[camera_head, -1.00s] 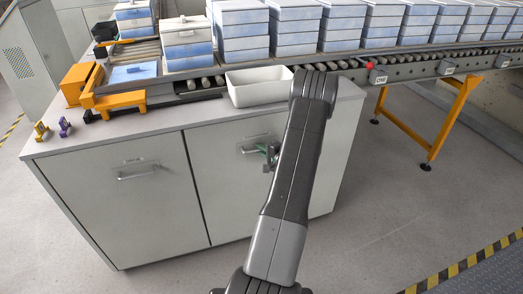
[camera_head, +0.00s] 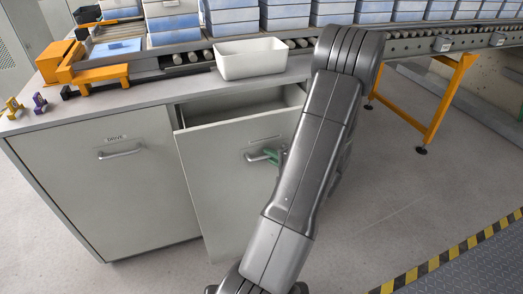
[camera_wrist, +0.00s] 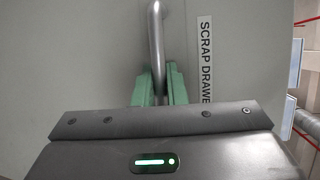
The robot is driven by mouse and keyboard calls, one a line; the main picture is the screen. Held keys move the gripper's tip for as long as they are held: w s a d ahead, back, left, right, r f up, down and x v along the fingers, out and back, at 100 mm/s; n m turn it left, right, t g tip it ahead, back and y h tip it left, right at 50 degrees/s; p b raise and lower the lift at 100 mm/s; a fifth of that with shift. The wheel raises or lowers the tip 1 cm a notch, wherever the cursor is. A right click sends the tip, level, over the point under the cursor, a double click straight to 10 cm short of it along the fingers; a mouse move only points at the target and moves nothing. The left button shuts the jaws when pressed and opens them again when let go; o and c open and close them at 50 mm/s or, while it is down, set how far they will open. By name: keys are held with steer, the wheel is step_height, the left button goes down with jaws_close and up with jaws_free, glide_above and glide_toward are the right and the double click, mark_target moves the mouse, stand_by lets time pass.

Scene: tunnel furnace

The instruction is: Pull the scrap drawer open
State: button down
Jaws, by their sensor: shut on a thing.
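The scrap drawer (camera_head: 222,180) is the tall grey front on the right half of the cabinet in the head view. It stands partly open, its front out from the cabinet and a dark gap showing behind its top edge. Its label reads "SCRAP DRAWE" in the wrist view, the rest cut off. My gripper (camera_head: 270,156) is at the drawer's bar handle (camera_head: 256,156). In the wrist view the green fingers of my gripper (camera_wrist: 158,88) are shut on the metal handle (camera_wrist: 155,35), one on each side. My arm hides the right part of the drawer front.
A left cabinet front (camera_head: 105,190) marked "DRIVE" is closed. A white bin (camera_head: 250,58) stands on the worktop above the drawer. A roller conveyor with stacked blue and white boxes runs behind. An orange conveyor leg (camera_head: 440,105) stands at right. Floor in front is clear.

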steer(key=s+d+b, duration=0.3)
steer(key=s, duration=0.7)
steer(key=shift+s+d+b, duration=0.25)
steer(key=shift+s+b, duration=0.05)
steer(key=shift+s, duration=0.1)
steer(key=c, duration=1.8)
jaws_free()
steer(key=shift+o, duration=0.2)
steer(key=p+v, duration=0.1)
steer(key=v, duration=1.3)
steer(key=shift+w+f, duration=0.1)
steer(key=shift+w, duration=0.05)
steer(key=b+x, duration=0.1)
steer(key=x, duration=1.2)
steer(key=shift+w+a, duration=0.25)
steer(key=shift+a, duration=0.05)
